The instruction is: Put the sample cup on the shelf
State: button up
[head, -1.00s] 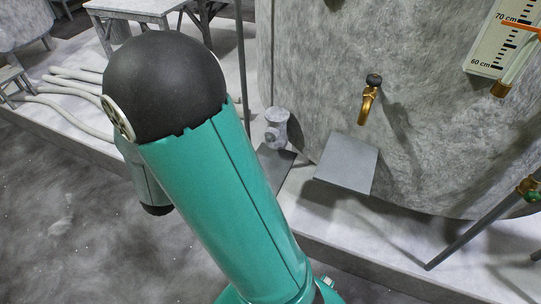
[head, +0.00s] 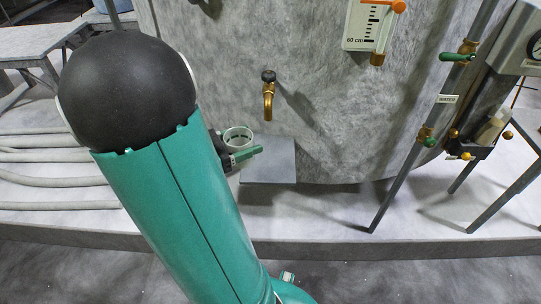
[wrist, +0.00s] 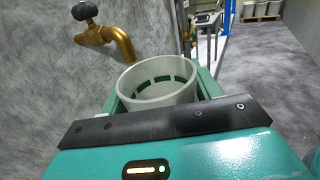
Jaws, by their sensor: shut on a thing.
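The sample cup is a pale, open-topped round cup (head: 237,134) with dark green marks inside, close to the tank wall. My gripper (head: 240,155), with green fingers, is shut around it and holds it upright. In the wrist view the cup (wrist: 158,92) stands between the fingers, its inside empty as far as I can see. The shelf is a flat grey plate (head: 270,170) on the tank wall below the brass tap (head: 268,95). The cup is at the shelf's left; I cannot tell whether they touch. My arm hides what lies left of the cup.
The large grey tank (head: 330,130) rises behind the shelf. A level gauge (head: 370,25) hangs on it. At the right are slanted pipes with green-handled valves (head: 457,56) and a pressure gauge (head: 535,45). Pale hoses (head: 60,180) lie at the left.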

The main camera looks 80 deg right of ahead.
jog(key=s+d+f, duration=0.1)
jog(key=d+f, duration=0.1)
jog(key=d, duration=0.1)
jog(key=s+d+f, duration=0.2)
jog(key=d+f, duration=0.1)
jog(key=d, duration=0.1)
jog(key=s+d+f, duration=0.1)
jog(key=d+f, duration=0.2)
jog(key=shift+s+d+f, duration=0.15)
jog(key=shift+d+f, duration=0.05)
jog(key=shift+d, duration=0.1)
jog(key=shift+d+f, duration=0.2)
jog(key=shift+f, duration=0.05)
jog(key=shift+s+d+f, duration=0.1)
jog(key=shift+f, duration=1.55)
jog(key=shift+f, duration=0.2)
jog(key=o, duration=0.9)
jog(key=shift+o, duration=0.2)
